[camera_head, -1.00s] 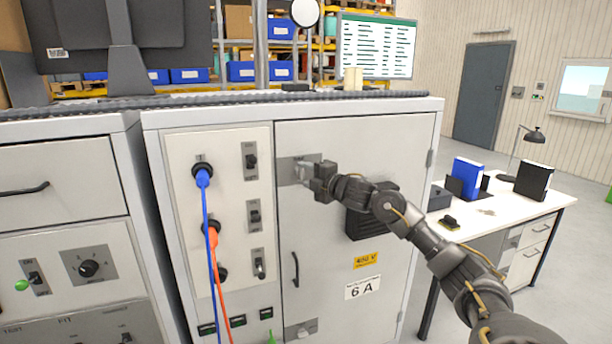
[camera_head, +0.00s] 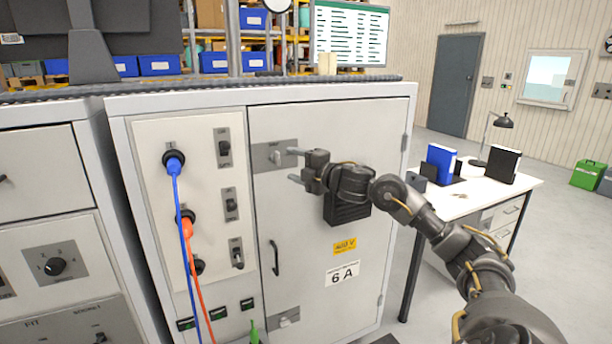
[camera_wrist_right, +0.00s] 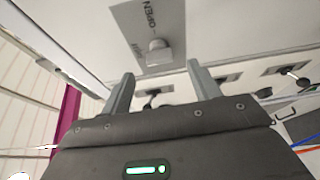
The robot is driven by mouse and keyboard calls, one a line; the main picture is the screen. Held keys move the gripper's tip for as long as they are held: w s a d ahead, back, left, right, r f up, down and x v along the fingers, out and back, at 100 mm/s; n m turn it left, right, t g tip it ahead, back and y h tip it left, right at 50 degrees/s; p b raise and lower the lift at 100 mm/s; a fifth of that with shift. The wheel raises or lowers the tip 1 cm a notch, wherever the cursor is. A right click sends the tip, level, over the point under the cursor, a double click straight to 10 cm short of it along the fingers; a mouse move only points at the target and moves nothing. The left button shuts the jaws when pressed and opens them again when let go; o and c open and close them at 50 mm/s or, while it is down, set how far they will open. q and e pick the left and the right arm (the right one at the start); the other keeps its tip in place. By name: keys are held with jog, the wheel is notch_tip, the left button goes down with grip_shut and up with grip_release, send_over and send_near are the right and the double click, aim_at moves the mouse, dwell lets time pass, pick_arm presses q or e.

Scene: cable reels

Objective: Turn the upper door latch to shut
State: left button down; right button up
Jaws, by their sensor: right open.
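The upper door latch (camera_head: 275,157) is a small metal knob on a grey plate near the top left corner of the grey cabinet door (camera_head: 310,225). In the right wrist view the latch (camera_wrist_right: 158,52) stands out from its plate, with the word OPEN printed on the plate and a second, partly unreadable word beside the knob. My right gripper (camera_head: 291,165) is open and empty, its two fingers pointing at the door just right of the latch. In the wrist view its fingers (camera_wrist_right: 160,72) are spread to either side of the knob, apart from it. My left gripper is out of view.
A lower latch (camera_head: 285,318) and a black door handle (camera_head: 274,257) are on the same door. Blue (camera_head: 180,220) and orange (camera_head: 203,300) cables hang from the panel on the left. A white desk (camera_head: 470,198) stands right of the cabinet.

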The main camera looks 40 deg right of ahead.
jog(key=shift+s+d+b, duration=0.1)
jog(key=shift+s+b, duration=1.05)
jog(key=shift+s, duration=1.4)
